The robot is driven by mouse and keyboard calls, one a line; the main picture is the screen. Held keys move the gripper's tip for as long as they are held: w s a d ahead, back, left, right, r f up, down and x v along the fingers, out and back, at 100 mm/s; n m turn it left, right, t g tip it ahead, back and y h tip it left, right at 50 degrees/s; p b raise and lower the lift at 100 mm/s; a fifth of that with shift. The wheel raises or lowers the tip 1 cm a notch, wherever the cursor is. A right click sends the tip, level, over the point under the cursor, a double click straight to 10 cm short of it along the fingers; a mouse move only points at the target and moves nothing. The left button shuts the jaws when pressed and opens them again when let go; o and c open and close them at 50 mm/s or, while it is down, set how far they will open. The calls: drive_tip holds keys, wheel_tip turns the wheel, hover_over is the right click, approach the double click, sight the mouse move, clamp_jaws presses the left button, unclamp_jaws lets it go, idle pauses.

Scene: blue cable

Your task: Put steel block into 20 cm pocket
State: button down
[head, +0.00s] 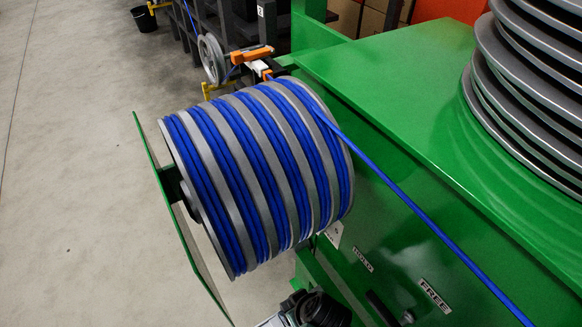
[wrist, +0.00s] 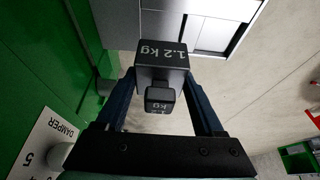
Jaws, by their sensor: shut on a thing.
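A dark steel block (wrist: 163,60) marked "1.2 kg" shows in the middle of the wrist view, with a narrower knob-like part, also marked "kg", towards the camera. My gripper (wrist: 161,78) is shut on it, one blue-grey finger on each side. The block appears upside down in this view and held clear of the floor. In the head view the block does not show; only a dark piece of my arm appears at the bottom edge. I cannot make out a 20 cm pocket in either view.
A grey drum (head: 258,175) wound with blue cable stands beside a green machine housing (head: 400,60). A taut cable (head: 430,225) runs to the lower right. "HOLD" and "FREE" labels (head: 434,295) mark the housing. A "DAMPER" plate (wrist: 50,145) is at left. Floor (head: 70,180) is open at left.

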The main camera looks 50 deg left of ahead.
drive_tip(key=shift+w+f+b, duration=0.15)
drive_tip(key=shift+f+b, duration=0.55)
drive_tip(key=shift+f, duration=2.65)
drive_tip(key=shift+f, duration=0.1)
drive_tip(key=shift+c, duration=2.2)
unclamp_jaws()
drive_tip(key=shift+f, duration=0.15)
drive_tip(key=o, duration=0.4)
drive_tip(key=shift+o, duration=0.2)
drive_tip(key=shift+d, duration=0.1)
drive_tip(key=shift+r, duration=0.35)
drive_tip(key=p+v, duration=0.2)
drive_tip(key=v, duration=0.9)
drive_tip(key=shift+d+r+p, duration=0.2)
drive_tip(key=shift+r+p, duration=0.05)
drive_tip(key=shift+p, duration=0.15)
